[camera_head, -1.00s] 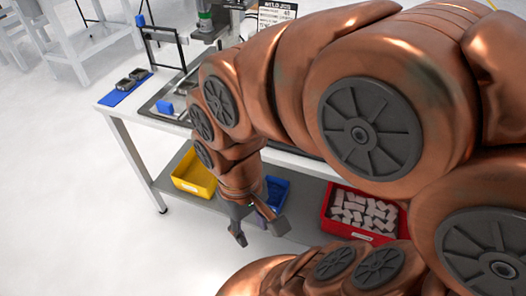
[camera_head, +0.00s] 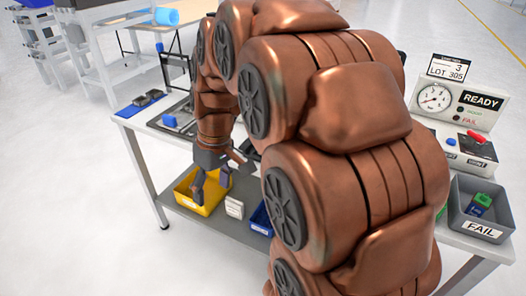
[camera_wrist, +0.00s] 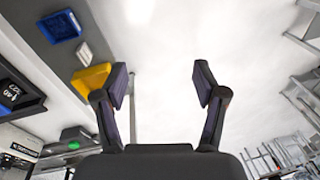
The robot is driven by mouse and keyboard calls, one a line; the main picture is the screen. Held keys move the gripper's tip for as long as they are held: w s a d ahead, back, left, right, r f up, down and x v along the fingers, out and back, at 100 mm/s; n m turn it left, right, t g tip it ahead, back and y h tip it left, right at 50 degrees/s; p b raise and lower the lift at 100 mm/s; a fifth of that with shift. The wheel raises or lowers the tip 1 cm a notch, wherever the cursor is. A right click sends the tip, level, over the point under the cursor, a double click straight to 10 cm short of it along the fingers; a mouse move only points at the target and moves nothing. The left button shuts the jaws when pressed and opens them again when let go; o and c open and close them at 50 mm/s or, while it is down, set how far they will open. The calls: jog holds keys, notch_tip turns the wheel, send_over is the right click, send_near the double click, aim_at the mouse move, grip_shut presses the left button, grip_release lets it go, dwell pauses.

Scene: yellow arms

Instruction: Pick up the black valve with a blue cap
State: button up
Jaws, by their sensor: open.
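I cannot clearly make out a black valve with a blue cap. A small block with a blue top (camera_head: 170,121) lies at the left of the bench. A green and dark blue item (camera_head: 482,201) lies in the grey FAIL bin (camera_head: 463,222) at the right; its details are too small to tell. My gripper (camera_head: 212,181) points down in front of the bench, over the yellow bin in the picture. In the wrist view my gripper (camera_wrist: 161,82) is open, with nothing between its fingers.
The yellow bin (camera_head: 183,204), a white box (camera_head: 234,208) and a blue bin (camera_head: 261,218) sit on the lower shelf. A READY/FAIL panel (camera_head: 462,101) stands at the right. Open floor lies at left.

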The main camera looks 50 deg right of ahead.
jog(key=w+d+f+n+t+b, duration=0.1)
jog(key=w+d, duration=0.2)
jog(key=d, duration=0.7)
jog(key=w+d+f+t+b, duration=0.15)
jog(key=w+d, duration=0.25)
jog(key=d, duration=0.6)
jog(key=w+d+f+n+t+b, duration=0.1)
jog(key=w+d+t, duration=0.15)
jog(key=d, duration=0.75)
jog(key=shift+g+h, duration=0.3)
jog(key=shift+g, duration=0.2)
jog(key=shift+p+x, duration=1.15)
jog(key=shift+x, duration=2.4)
jog(key=shift+w+a+r, duration=0.1)
jog(key=shift+w, duration=0.05)
jog(key=shift+c, duration=0.4)
jog(key=c, duration=1.2)
